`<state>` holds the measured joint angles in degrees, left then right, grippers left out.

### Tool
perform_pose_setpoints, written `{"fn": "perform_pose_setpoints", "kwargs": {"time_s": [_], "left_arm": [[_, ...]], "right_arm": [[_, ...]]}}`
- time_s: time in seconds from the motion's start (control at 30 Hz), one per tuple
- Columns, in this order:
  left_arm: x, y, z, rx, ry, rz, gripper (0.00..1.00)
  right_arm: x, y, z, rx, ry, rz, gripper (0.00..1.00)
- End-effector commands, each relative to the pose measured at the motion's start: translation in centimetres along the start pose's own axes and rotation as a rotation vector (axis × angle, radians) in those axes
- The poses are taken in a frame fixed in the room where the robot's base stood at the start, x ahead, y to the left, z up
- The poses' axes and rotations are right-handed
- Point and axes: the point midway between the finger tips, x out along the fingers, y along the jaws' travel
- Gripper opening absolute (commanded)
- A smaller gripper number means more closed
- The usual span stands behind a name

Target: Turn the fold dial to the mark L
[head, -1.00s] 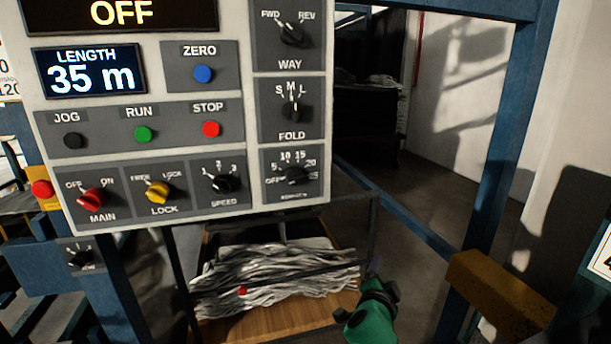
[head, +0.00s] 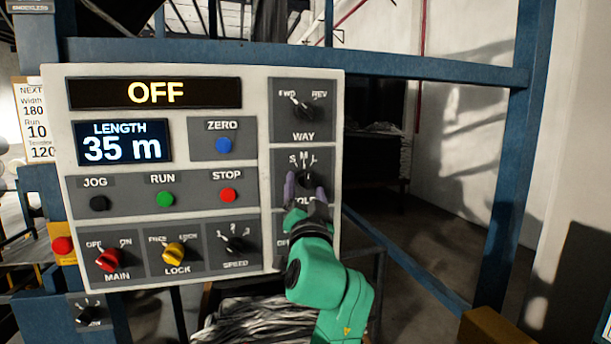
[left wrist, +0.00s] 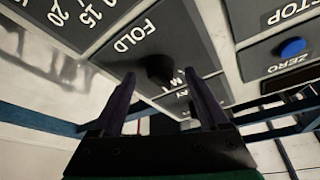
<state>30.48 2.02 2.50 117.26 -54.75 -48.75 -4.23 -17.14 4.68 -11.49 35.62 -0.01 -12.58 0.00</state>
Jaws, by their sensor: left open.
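The fold dial (head: 306,178) is a black knob on a grey plate with the marks S, M and L above it. Its pointer is hard to make out now; it looks to be near M. My left gripper (head: 305,191) is open in front of the dial, one finger on each side of it, covering part of the word FOLD. In the left wrist view the dial (left wrist: 160,70) shows between the tips of the open fingers (left wrist: 160,80). Whether the fingertips reach around the knob or stop just short, I cannot tell. My right gripper is not in view.
The WAY dial (head: 307,104) sits just above, and a dial below is mostly hidden by my gripper. Left are the STOP button (head: 229,195), RUN button (head: 165,199) and SPEED dial (head: 234,244). The display (head: 155,93) reads OFF. A blue frame post (head: 510,170) stands right.

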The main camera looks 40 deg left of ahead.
Motion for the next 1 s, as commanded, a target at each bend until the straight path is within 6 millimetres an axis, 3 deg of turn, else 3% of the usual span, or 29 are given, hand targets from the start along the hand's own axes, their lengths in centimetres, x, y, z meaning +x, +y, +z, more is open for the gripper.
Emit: {"fn": "perform_pose_setpoints", "kwargs": {"time_s": [0.1,0.37,0.57,0.77,1.0], "left_arm": [[1.3,-0.1,-0.1,-0.001,0.0,-0.001,0.78],[1.4,0.0,0.1,-0.001,0.0,0.0,0.78],[1.4,0.0,0.1,-0.001,0.0,0.0,0.01],[1.4,0.0,0.0,0.007,0.0,0.003,0.0],[1.5,-0.3,-0.3,0.078,0.0,0.033,0.0]], "right_arm": [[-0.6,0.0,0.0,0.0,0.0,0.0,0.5],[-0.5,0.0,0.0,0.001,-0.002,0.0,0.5],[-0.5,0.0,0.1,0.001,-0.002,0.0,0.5],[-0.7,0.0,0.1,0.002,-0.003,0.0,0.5],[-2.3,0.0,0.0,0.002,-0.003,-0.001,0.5]]}}
